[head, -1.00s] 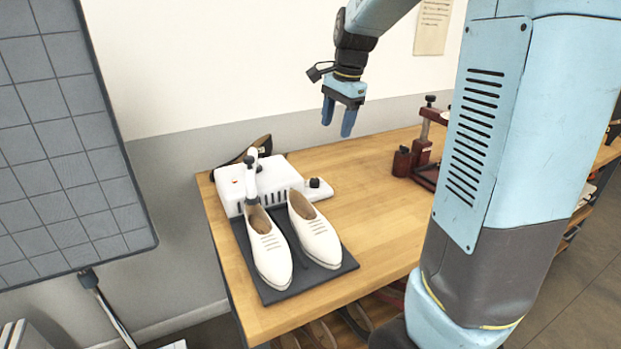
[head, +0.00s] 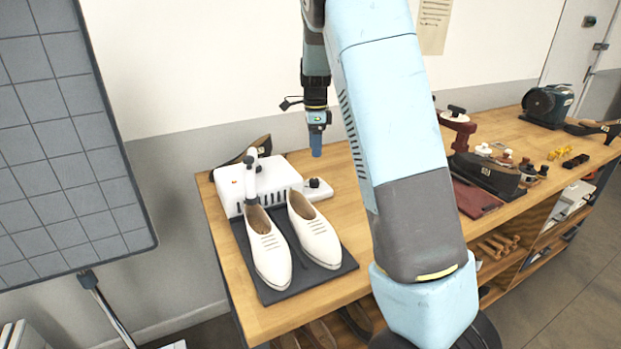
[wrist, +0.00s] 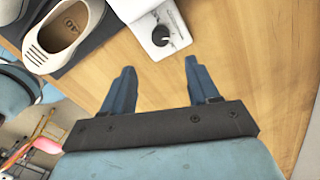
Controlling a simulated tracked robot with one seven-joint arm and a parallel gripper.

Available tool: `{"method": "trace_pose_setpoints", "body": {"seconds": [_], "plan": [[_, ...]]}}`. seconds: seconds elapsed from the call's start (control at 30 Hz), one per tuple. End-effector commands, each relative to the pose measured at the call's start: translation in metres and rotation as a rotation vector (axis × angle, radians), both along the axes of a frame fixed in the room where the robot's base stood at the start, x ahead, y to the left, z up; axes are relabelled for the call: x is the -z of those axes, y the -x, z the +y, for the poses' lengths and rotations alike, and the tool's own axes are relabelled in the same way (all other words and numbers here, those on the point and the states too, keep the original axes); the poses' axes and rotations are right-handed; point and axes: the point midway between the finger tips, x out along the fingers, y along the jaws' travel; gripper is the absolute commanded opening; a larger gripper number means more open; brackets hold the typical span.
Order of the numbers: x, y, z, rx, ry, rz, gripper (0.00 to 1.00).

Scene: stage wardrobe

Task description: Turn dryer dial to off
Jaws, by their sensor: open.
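The dryer (head: 262,186) is a white box at the back left of the wooden bench, with an upright white nozzle. Its black dial (head: 314,183) sits on a low white ledge at the dryer's right side. In the wrist view the dial (wrist: 161,36) is a round black knob with dark marks near it, ahead of my fingertips. I cannot read its setting. My gripper (head: 316,150) points down above the bench, up and close to the dial in the head view. In the wrist view my gripper (wrist: 158,75) has its blue fingers apart with nothing between them.
White shoes (head: 314,232) stand on a dark mat (head: 341,262) in front of the dryer. A dark red press (head: 458,125) and other tools stand further right on the bench (head: 350,215). Bare wood lies right of the dial. A gridded panel (head: 70,150) stands at left.

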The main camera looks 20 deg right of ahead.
Motion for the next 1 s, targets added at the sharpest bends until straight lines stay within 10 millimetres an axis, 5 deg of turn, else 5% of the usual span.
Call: {"method": "trace_pose_setpoints", "body": {"seconds": [0.5, 1.0], "plan": [[0.089, 0.005, 0.001, -0.002, 0.001, 0.002, 0.6], [0.112, 0.006, 0.002, -0.003, 0.0, 0.0, 0.6]]}}
